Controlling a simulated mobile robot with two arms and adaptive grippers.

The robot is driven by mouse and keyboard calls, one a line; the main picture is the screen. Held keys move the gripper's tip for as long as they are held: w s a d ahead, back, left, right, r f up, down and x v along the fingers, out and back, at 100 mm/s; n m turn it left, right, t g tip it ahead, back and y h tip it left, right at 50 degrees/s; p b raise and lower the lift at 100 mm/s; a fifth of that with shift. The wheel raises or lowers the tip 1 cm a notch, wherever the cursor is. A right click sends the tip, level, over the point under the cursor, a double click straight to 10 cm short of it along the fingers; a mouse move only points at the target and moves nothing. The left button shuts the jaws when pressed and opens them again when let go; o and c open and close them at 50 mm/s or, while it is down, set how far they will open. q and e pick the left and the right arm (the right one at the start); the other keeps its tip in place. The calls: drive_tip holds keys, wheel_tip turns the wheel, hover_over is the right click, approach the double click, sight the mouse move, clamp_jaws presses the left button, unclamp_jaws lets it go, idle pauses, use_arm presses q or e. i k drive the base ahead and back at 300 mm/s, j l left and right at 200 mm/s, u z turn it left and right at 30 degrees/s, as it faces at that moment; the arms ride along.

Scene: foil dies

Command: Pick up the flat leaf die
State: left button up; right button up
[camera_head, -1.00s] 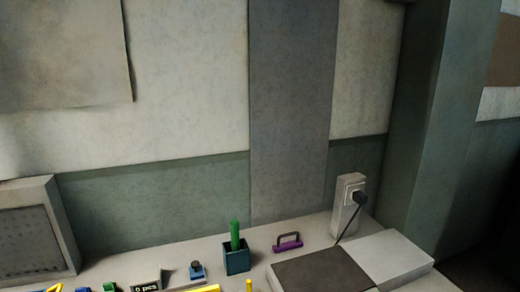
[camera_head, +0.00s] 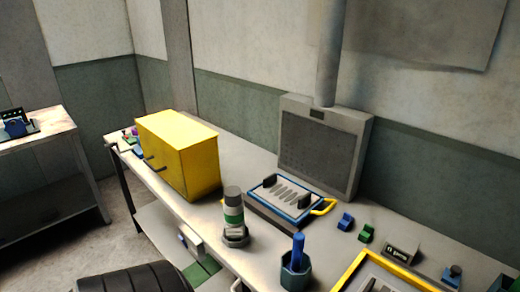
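I cannot tell which thing, if any, is the flat leaf die. A small blue block (camera_head: 345,221) and a small green block (camera_head: 366,232) stand on the bench by the wall, their shapes too small to read. A dark sign with white lettering (camera_head: 400,253) stands to their right, and another small blue piece with a dark knob (camera_head: 452,276) is farther right. A blue-edged tray (camera_head: 252,207) with a yellow handle holds several grey oval shapes and dark blocks. Neither of my grippers is in view.
A yellow cabinet (camera_head: 180,155) stands on the long bench (camera_head: 245,160). A grey panel (camera_head: 320,150) stands at the wall. A second table (camera_head: 40,140) is at left.

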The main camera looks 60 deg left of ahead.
sight(289, 198)
drive_tip(key=u, duration=1.55)
drive_tip(key=j, duration=0.2)
drive_tip(key=i+z, duration=0.05)
